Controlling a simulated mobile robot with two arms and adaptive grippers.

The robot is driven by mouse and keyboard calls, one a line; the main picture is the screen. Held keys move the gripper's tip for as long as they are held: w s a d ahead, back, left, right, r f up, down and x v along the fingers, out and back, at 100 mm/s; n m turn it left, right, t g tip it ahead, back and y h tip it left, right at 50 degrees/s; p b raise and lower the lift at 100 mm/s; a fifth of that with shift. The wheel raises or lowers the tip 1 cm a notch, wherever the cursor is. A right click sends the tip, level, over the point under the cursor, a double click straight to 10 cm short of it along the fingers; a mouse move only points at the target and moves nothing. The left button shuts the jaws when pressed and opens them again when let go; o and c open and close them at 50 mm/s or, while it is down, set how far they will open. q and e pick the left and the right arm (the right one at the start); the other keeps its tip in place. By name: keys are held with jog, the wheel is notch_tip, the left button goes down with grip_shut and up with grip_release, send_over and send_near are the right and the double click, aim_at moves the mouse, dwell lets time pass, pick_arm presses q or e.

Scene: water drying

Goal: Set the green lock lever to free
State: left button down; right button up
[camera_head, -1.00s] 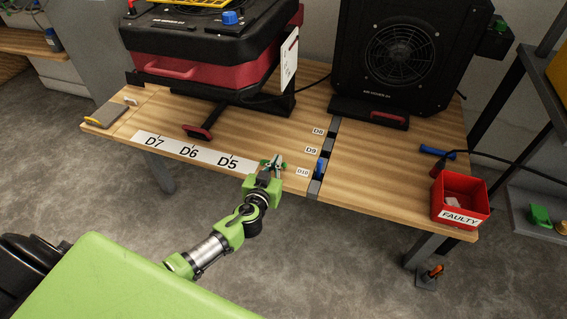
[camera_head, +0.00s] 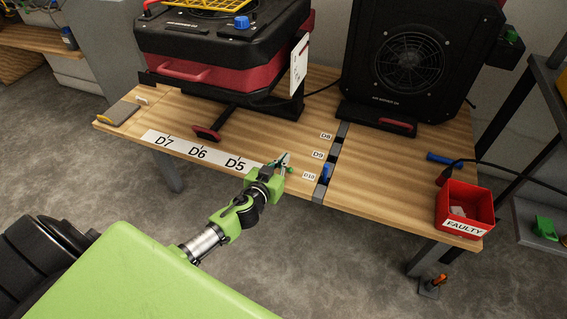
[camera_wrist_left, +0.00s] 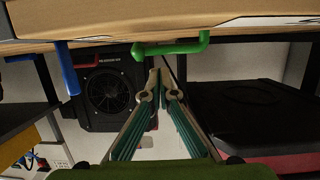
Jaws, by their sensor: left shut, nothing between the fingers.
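The green lock lever (camera_wrist_left: 172,47) shows in the left wrist view as a bent green bar under the table edge, just above my fingertips. In the head view a small part of the green lever (camera_head: 290,169) shows at the table's front edge beside my gripper; the rest is hidden. My left gripper (camera_head: 284,157) is at that edge, right of the D5 label. Its fingers are shut and empty in the left wrist view (camera_wrist_left: 160,73), with a small gap to the lever in the picture. I cannot tell whether they touch. My right gripper is not in view.
A blue lever (camera_head: 326,173) sits at the slotted strip near D10. A red and black machine (camera_head: 205,75) and a black fan unit (camera_head: 405,65) stand behind. A red FAULTY bin (camera_head: 464,207) is at the right. The wood between is mostly clear.

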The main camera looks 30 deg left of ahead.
pick_arm(q)
jog(key=shift+s+d+r, duration=0.15)
jog(key=shift+s+r, duration=0.35)
jog(key=shift+s, duration=0.05)
jog(key=shift+s+d+r, duration=0.15)
jog(key=shift+s+r, duration=0.3)
jog(key=shift+s, duration=0.1)
jog(key=v, duration=0.7)
jog(key=shift+r+p, duration=0.15)
jog(key=shift+p, duration=0.25)
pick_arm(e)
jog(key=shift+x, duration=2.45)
pick_arm(q)
jog(key=shift+a, duration=0.1)
